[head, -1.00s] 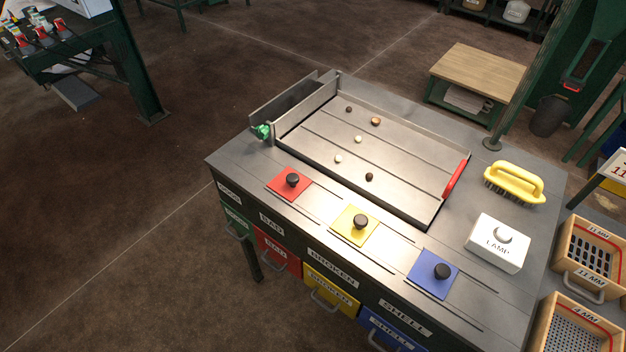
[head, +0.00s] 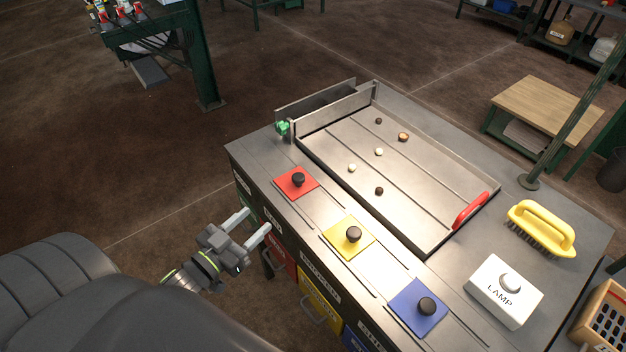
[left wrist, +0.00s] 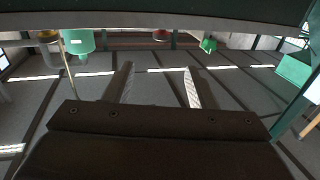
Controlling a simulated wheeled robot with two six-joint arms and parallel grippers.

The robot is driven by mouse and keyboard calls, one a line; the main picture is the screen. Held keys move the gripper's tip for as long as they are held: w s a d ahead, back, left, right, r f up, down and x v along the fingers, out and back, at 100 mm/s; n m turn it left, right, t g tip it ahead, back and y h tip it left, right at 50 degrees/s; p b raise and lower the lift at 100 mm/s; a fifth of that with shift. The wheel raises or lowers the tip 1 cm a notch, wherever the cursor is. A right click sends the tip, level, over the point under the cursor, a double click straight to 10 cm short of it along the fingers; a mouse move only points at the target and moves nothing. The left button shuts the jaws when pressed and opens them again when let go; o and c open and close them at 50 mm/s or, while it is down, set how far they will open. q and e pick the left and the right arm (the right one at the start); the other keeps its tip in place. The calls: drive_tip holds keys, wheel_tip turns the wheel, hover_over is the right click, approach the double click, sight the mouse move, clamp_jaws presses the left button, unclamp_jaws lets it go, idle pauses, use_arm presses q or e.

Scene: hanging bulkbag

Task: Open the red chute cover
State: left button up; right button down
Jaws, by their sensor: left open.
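The red chute cover (head: 290,188) is a flat red plate with a black knob (head: 298,179), lying on the front strip of the grey sorting table, leftmost of three covers. My left gripper (head: 252,228) is open and empty, its two fingers pointing toward the table's front edge. It is in front of and to the lower left of the red cover, apart from it. In the left wrist view the two fingers (left wrist: 160,88) are spread with nothing between them, and a dark edge crosses the top. The red cover cannot be made out there. My right gripper is not in view.
A yellow cover (head: 340,247) and a blue cover (head: 410,312) lie to the right of the red one. Behind them is a metal tray (head: 330,150) with several small balls and a red handle. A yellow brush (head: 545,225) and white lamp box (head: 505,300) stand at right. Labelled drawers line the front.

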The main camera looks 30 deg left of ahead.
sight(294, 183)
use_arm(q)
drive_tip(key=w+p, duration=0.1)
drive_tip(key=w, duration=0.4)
drive_tip(key=w+d+p, duration=0.1)
drive_tip(key=w+p, duration=0.1)
drive_tip(key=w, duration=0.3)
drive_tip(key=w+d+p, duration=0.1)
drive_tip(key=w, duration=0.5)
drive_tip(key=shift+p, duration=0.3)
drive_tip(key=shift+w, duration=0.5)
clamp_jaws()
